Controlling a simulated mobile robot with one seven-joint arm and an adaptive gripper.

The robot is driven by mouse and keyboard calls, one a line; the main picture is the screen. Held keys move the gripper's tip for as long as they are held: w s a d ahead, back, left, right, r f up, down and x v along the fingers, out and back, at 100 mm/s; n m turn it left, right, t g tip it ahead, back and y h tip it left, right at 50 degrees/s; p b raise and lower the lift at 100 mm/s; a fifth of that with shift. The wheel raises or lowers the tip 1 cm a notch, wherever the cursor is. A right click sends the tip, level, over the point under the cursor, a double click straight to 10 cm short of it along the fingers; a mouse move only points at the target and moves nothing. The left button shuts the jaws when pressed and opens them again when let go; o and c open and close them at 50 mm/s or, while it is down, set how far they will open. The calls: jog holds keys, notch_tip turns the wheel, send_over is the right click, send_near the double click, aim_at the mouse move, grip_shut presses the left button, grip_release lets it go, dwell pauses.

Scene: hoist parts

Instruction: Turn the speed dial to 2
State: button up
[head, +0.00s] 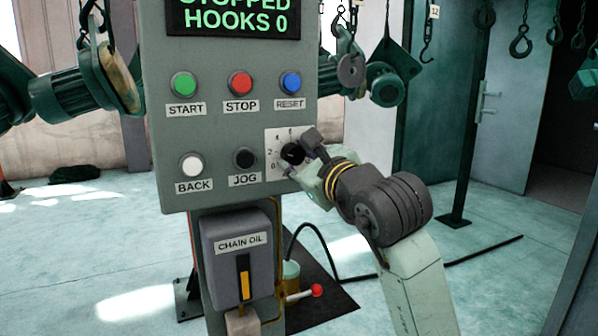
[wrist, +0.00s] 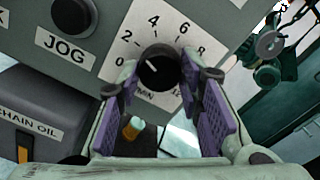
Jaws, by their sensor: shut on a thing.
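The speed dial is a black round knob (wrist: 158,70) on a white scale plate (wrist: 172,25) with the numbers 0, 2, 4, 6 and 8. In the head view the knob (head: 291,153) sits at the panel's lower right, partly hidden by my gripper (head: 306,158). In the wrist view the purple pads of my gripper (wrist: 158,82) stand on either side of the knob, shut on it.
The grey panel (head: 222,135) carries green, red, blue, white and black buttons; the JOG button (head: 245,158) is just left of the dial. Its display (head: 235,18) reads STOPPED, HOOKS 0. A chain oil box (head: 240,262) is below. Hooks hang at the upper right.

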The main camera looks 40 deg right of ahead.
jog(key=shift+n+b, duration=0.4)
jog(key=shift+n, duration=0.2)
jog(key=o, duration=1.2)
jog(key=shift+c, duration=0.2)
jog(key=v, duration=1.2)
